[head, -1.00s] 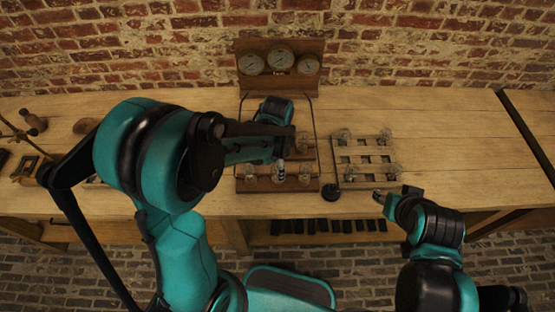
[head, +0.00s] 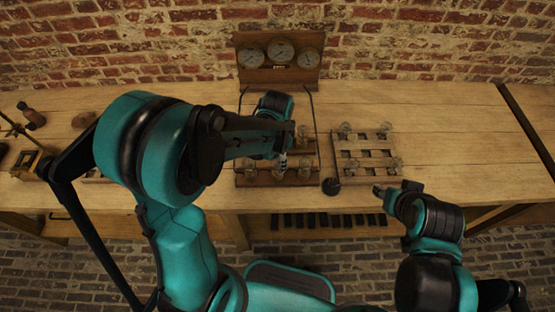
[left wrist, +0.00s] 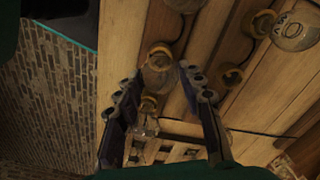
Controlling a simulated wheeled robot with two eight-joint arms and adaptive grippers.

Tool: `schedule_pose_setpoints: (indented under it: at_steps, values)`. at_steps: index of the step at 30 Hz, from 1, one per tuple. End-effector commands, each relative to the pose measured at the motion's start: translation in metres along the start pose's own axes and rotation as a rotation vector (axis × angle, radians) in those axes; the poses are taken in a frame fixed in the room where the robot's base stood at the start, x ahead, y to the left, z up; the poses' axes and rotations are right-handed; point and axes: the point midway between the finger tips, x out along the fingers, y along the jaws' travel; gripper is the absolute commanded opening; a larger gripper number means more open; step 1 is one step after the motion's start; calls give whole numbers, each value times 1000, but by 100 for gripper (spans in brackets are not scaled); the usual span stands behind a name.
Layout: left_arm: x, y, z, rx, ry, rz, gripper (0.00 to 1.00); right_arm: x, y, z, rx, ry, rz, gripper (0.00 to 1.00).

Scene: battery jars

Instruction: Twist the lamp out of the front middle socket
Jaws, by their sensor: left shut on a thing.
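A wooden socket board (head: 262,182) stands on the bench below the gauges, with glass lamps in its front row. My left gripper (head: 283,162) is over the middle of that front row, pointing down, shut on the front middle lamp (left wrist: 160,74). In the left wrist view, the lamp's glass shows between the two fingertips (left wrist: 158,84), with a brass ring at its end. Whether the lamp has left its socket cannot be told. Another front lamp (head: 305,170) stands to the right. My right gripper (head: 379,190) is low at the bench's front edge, apart from the lamps; its jaw opening is unclear.
A slatted tray (head: 348,178) with square openings and several lamps at its corners lies to the right. A small black round base (head: 331,186) stands between board and tray. A gauge panel (head: 281,70) stands behind. The bench (head: 450,150) is clear at the far right.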

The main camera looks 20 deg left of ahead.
Motion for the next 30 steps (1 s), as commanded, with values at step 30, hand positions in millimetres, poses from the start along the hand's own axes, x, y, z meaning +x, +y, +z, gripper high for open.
schedule_pose_setpoints:
  at_steps: [30]
  values:
    - [0,0,0,-831,0,-1,4,9,0,6,0,0,0,40]
